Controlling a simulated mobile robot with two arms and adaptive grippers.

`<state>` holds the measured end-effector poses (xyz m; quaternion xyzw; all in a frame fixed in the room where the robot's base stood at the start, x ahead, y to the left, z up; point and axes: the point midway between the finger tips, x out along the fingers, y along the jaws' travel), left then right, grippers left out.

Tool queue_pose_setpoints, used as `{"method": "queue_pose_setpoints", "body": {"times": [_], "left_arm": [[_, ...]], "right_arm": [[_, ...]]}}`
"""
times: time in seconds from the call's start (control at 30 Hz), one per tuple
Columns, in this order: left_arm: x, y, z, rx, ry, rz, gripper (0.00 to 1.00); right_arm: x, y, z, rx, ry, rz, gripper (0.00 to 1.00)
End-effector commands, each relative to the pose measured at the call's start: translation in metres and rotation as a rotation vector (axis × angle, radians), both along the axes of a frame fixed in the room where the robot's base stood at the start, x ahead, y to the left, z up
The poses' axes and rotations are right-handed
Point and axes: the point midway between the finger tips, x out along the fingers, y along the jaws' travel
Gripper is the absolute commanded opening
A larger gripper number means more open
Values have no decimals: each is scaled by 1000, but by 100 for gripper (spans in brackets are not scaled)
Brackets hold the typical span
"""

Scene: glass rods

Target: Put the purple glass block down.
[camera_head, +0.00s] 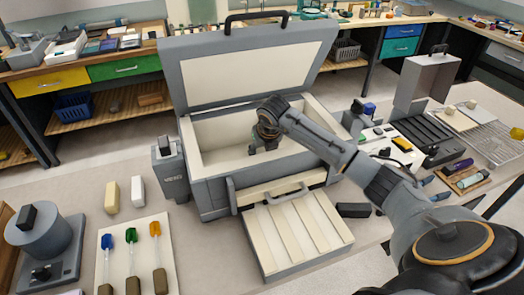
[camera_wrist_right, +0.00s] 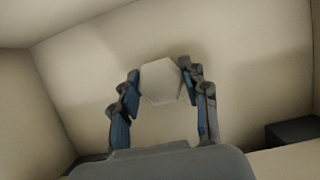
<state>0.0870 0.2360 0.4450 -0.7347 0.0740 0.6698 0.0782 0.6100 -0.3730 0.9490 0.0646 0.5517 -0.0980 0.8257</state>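My right gripper (camera_head: 264,146) is down inside the open grey box (camera_head: 208,166), above its pale floor. In the right wrist view its two fingers (camera_wrist_right: 160,75) are on either side of a pale hexagonal piece (camera_wrist_right: 161,84) that fills the gap between the tips, apparently gripped. This piece looks off-white there, not clearly purple, and I cannot tell whether it touches the box's surface. In the head view it is hidden by the gripper. A dark purple piece (camera_head: 462,165) lies by the wooden board at the right. My left gripper is not in view.
The box lid (camera_head: 250,68) stands open behind the arm. A slatted pale tray (camera_head: 298,235) is at the box's front. A white board (camera_head: 115,262) with blue, green and orange-tipped rods lies at the lower left. Cream and white blocks (camera_head: 111,197) stand beside the box.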

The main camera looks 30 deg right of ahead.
Motion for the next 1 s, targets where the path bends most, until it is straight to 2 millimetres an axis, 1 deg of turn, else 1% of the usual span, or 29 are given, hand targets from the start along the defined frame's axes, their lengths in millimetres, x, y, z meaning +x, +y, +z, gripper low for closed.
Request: {"method": "queue_pose_setpoints", "body": {"times": [0.03, 0.07, 0.33, 0.43, 0.47, 0.57, 0.67, 0.8, 1.0], "left_arm": [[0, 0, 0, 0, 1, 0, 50], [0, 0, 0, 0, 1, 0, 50], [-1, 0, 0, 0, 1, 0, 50], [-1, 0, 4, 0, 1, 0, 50], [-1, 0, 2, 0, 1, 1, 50], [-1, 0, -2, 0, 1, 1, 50], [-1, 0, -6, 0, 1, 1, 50], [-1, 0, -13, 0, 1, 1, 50], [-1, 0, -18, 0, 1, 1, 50]], "right_arm": [[0, 0, 0, 0, 0, 0, 60], [0, 0, 0, 0, 0, 0, 64], [0, 0, 1, 0, 0, 0, 64], [0, 0, 4, 0, 0, 0, 64], [-1, 0, 5, 0, -1, 0, 64], [-5, 1, 17, -1, -4, 1, 64], [-13, 2, 36, -2, -6, 1, 64], [-24, 6, 65, -3, -6, 1, 64], [-38, 9, 98, -1, -4, 0, 64]]}}
